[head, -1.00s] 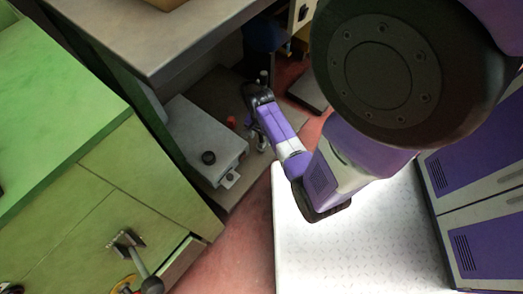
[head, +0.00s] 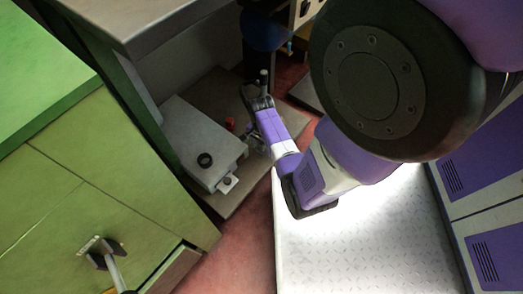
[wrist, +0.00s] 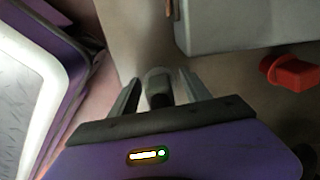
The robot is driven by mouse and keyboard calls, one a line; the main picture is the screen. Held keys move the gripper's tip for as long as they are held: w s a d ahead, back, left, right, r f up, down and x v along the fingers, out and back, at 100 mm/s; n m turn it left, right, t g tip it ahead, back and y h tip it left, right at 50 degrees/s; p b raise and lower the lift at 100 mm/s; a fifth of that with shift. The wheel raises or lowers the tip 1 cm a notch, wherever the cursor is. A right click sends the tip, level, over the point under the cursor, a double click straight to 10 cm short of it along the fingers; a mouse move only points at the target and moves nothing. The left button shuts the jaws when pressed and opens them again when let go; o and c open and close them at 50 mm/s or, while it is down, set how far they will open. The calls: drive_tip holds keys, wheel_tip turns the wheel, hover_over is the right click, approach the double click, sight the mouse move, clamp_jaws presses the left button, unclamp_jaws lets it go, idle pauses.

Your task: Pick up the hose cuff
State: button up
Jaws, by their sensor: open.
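A small grey, tube-like piece with a dark opening, which looks like the hose cuff (wrist: 158,88), stands between the fingers of my gripper (wrist: 160,92) in the wrist view. My gripper is open, with one finger on each side of the piece. I cannot tell whether either finger touches it. In the head view my gripper (head: 254,136) is low beside the grey box, partly hidden by my own wrist, and the cuff cannot be made out there.
A grey box (head: 186,138) with a black ring (head: 204,160) on top stands left of my gripper. A red piece (head: 230,124) lies beside it and also shows in the wrist view (wrist: 292,73). Green cabinets (head: 90,190) and a worktop (head: 165,22) are close on the left.

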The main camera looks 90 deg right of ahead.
drive_tip(key=shift+f, duration=0.25)
clamp_jaws()
drive_tip(key=shift+r, duration=0.1)
